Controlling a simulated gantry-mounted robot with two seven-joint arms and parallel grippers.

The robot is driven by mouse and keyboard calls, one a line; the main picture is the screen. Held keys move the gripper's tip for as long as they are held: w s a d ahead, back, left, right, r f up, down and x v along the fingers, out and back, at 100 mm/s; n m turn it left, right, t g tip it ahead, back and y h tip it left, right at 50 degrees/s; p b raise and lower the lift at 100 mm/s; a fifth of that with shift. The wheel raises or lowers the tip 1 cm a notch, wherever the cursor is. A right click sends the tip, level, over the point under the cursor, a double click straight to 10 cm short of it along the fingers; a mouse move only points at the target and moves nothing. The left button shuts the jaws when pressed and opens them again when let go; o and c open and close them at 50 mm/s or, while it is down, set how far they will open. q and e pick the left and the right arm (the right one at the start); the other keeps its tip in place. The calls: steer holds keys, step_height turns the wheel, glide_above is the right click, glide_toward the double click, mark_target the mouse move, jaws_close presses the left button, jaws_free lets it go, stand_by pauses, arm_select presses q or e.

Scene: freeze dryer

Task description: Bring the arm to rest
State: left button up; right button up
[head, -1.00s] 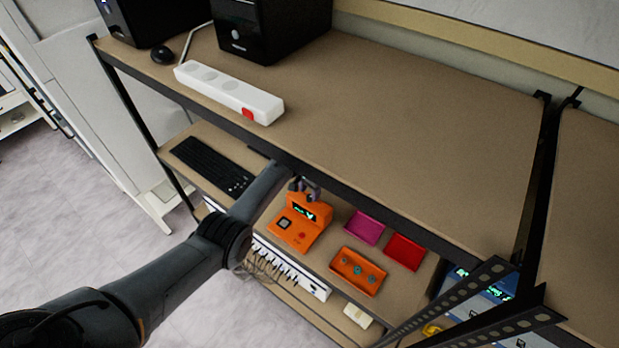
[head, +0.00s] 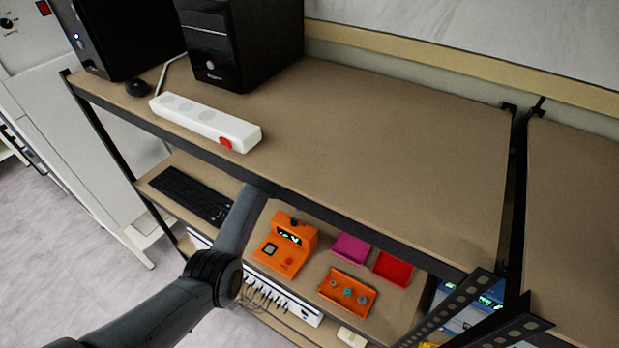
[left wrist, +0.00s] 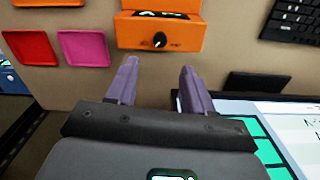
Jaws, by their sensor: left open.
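My left gripper (left wrist: 159,78) shows in the left wrist view with its two purple-grey fingers apart and nothing between them. It points toward the orange device (left wrist: 178,35), which has a dark knob, and appears apart from it. In the head view my left arm reaches in from the lower left and its far end passes behind the upper shelf edge, so the gripper is hidden there. The orange device (head: 284,250) stands on the lower shelf to the right of the arm. My right gripper is in neither view.
Beside the device are a magenta tray (head: 351,248), a red tray (head: 394,268) and an orange tray (head: 332,287) holding small round parts. A keyboard (head: 190,194) lies to the left. The upper shelf (head: 390,150) overhangs and holds a power strip (head: 190,116).

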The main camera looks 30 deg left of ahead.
arm_select(q)
steer(key=s+d+f+t+y, duration=0.1)
steer(key=s+d+f, duration=0.25)
steer(key=s, duration=0.45)
steer(key=s+d+f+t+y, duration=0.1)
steer(key=s+d+f, duration=0.1)
steer(key=s+f, duration=0.5)
steer(key=s+d+r, duration=0.2)
steer(key=s+d, duration=0.2)
steer(key=s, duration=0.2)
steer(key=s+d+r+t+h, duration=0.1)
steer(key=s+d+r, duration=0.2)
steer(key=s, duration=0.4)
steer(key=s+d+r+m+h, duration=0.1)
steer(key=s+d+r, duration=0.2)
steer(key=s+d, duration=0.2)
steer(key=shift+s+r+t, duration=0.25)
steer(key=shift+s+t, duration=0.05)
steer(key=shift+s, duration=0.9)
